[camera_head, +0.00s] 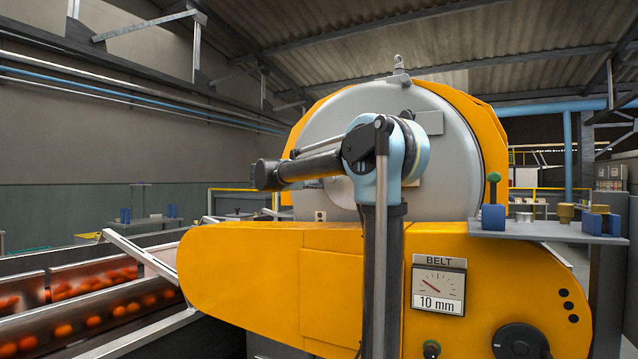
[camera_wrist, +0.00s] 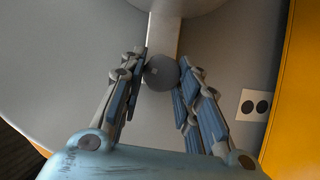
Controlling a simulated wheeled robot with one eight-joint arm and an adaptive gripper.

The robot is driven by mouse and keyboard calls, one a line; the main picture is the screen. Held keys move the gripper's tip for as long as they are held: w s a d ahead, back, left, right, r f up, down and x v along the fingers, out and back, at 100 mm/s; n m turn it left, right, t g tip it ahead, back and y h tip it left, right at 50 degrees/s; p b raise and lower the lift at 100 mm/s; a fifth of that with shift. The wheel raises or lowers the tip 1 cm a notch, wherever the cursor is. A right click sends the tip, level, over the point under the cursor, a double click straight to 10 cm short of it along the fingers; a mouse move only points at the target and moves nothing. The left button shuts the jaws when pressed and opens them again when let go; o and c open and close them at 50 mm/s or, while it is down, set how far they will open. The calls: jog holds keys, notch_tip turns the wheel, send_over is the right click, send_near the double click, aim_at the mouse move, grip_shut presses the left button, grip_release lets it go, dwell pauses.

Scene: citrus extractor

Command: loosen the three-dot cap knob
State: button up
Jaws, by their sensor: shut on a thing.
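In the wrist view my gripper (camera_wrist: 162,78) is shut on a round grey knob (camera_wrist: 160,72), one finger on each side of it. The knob sits at the end of a light grey bar (camera_wrist: 165,38) on the grey drum face. A pale plate with two dark dots (camera_wrist: 254,105) is to the right of the knob; no three-dot mark shows beside the knob in this view. In the head view my gripper and the held knob are hidden behind my arm. Three black dots (camera_head: 568,305) are on the yellow housing, above and right of a black dial knob (camera_head: 522,342).
The yellow machine housing (camera_head: 240,280) has a BELT gauge (camera_head: 438,286) reading 10 mm. A grey shelf (camera_head: 545,233) at right carries a green-topped lever (camera_head: 493,190) and small brass and blue parts. A conveyor with oranges (camera_head: 90,320) runs at lower left.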

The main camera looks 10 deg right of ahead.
jog(key=shift+a+f+n+t+h, duration=0.1)
jog(key=shift+f+n+t+h, duration=0.15)
jog(key=shift+n, duration=0.7)
jog(key=shift+n+t+h, duration=0.15)
jog(key=shift+n+h, duration=0.2)
jog(key=shift+n, duration=0.6)
jog(key=o, duration=1.1)
jog(key=shift+w+f, duration=0.1)
jog(key=shift+w, duration=0.05)
jog(key=shift+c, duration=0.2)
jog(key=v, duration=1.2)
